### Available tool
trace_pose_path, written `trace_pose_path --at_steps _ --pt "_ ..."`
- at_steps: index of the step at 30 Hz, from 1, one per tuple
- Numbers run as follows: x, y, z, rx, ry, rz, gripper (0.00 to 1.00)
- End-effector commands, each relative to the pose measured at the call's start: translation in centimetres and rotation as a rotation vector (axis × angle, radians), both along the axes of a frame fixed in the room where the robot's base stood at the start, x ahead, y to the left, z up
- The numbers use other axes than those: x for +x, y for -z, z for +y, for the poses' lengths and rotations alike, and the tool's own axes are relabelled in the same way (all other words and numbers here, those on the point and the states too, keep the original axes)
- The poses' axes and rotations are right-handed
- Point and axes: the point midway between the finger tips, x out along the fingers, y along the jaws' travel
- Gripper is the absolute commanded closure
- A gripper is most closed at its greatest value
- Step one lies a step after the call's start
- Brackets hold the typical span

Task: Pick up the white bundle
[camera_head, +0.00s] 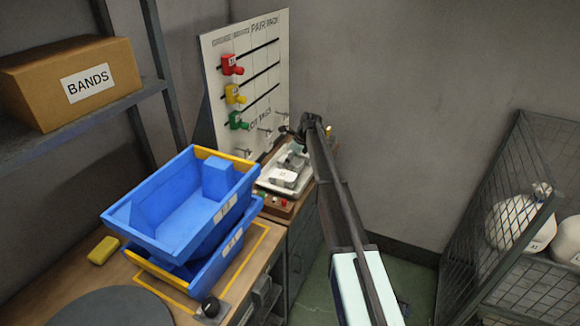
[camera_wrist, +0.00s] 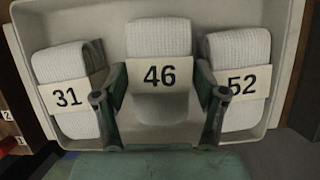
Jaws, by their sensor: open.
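In the wrist view, three rolled, ribbed pale bundles lie side by side in a pale tray (camera_wrist: 293,40). The left bundle (camera_wrist: 62,60), labelled 31, has a darker grey right side. The middle bundle (camera_wrist: 158,38) is labelled 46 and the right bundle (camera_wrist: 240,47) is labelled 52. All look whitish, with cream paper bands. My gripper (camera_wrist: 161,92) is open, one green finger on each side of the middle bundle; contact cannot be told. In the head view my gripper (camera_head: 297,146) is over the tray (camera_head: 264,181), partly hiding its contents.
Two stacked blue bins (camera_head: 170,222) stand on the bench left of the tray. A pegboard (camera_head: 215,75) with red, yellow and green pegs stands behind. A wire cage (camera_head: 530,215) with white sacks is at right. A BANDS box (camera_head: 70,80) sits on a shelf.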

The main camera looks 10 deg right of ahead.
Motion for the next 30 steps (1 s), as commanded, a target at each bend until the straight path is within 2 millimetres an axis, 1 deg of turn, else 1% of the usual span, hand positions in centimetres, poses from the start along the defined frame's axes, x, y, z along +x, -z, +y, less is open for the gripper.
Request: trace_pose_path --at_steps 17,18,21,30 --pt "0.01 0.36 -0.01 0.000 0.000 0.000 0.29" --pt "0.01 0.36 -0.01 0.000 0.000 0.000 0.43" --pt "0.00 0.36 0.00 0.000 0.000 0.000 0.75" --pt "0.01 0.31 0.00 0.000 0.000 0.000 0.75"
